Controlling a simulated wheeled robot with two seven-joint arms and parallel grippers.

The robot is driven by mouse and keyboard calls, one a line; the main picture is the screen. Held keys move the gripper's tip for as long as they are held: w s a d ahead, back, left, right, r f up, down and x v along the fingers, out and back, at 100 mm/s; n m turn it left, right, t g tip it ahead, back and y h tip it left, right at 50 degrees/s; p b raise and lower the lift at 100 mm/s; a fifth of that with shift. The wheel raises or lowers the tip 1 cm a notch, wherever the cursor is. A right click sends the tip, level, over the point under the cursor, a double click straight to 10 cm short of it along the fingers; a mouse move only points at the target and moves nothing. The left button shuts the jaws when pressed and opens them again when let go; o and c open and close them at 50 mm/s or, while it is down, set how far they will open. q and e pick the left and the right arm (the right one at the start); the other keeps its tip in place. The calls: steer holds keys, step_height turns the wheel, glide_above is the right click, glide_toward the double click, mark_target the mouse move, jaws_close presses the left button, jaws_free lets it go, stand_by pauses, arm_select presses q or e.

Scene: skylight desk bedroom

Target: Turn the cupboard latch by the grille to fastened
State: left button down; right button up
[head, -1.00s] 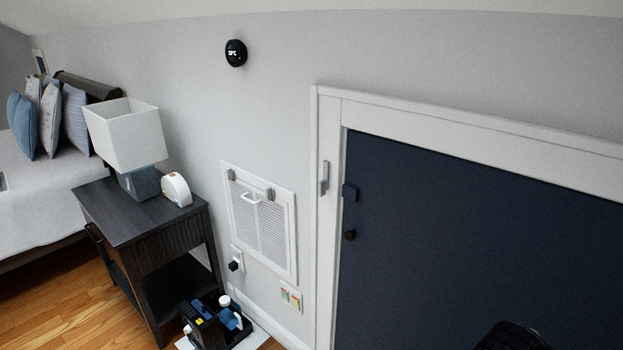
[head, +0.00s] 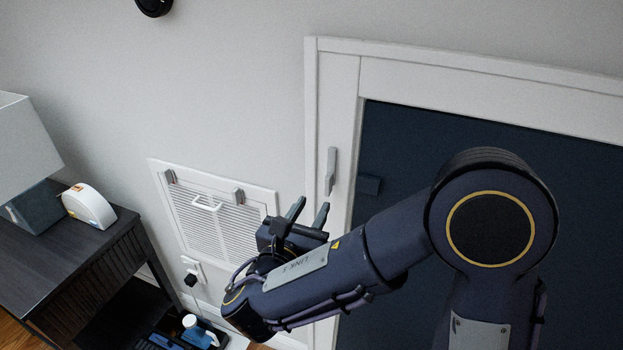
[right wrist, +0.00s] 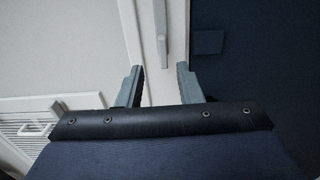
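The cupboard latch (head: 331,171) is a slim grey bar on the white door frame, just left of the dark blue cupboard door (head: 420,150). It stands upright, lying along the frame and not across the door's edge. A small dark block (head: 369,185) sits on the door beside it. In the right wrist view the latch (right wrist: 161,30) is beyond the fingertips, roughly centred between them, and the block (right wrist: 208,42) is to its right. My right gripper (head: 310,208) is open and empty, below the latch and apart from it; its spread fingers (right wrist: 160,70) also show in the right wrist view. My left gripper is out of view.
A white wall grille (head: 215,225) with a handle and two small grey clips is left of my right gripper. Below it is a socket with a black plug (head: 190,279). A dark nightstand (head: 60,250) with a lamp and a white device stands at the left.

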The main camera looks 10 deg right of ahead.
mark_target(327, 186)
steer(key=p+x, duration=0.1)
steer(key=x, duration=0.6)
steer(key=shift+w+d, duration=0.1)
steer(key=shift+d, duration=0.2)
jaws_close()
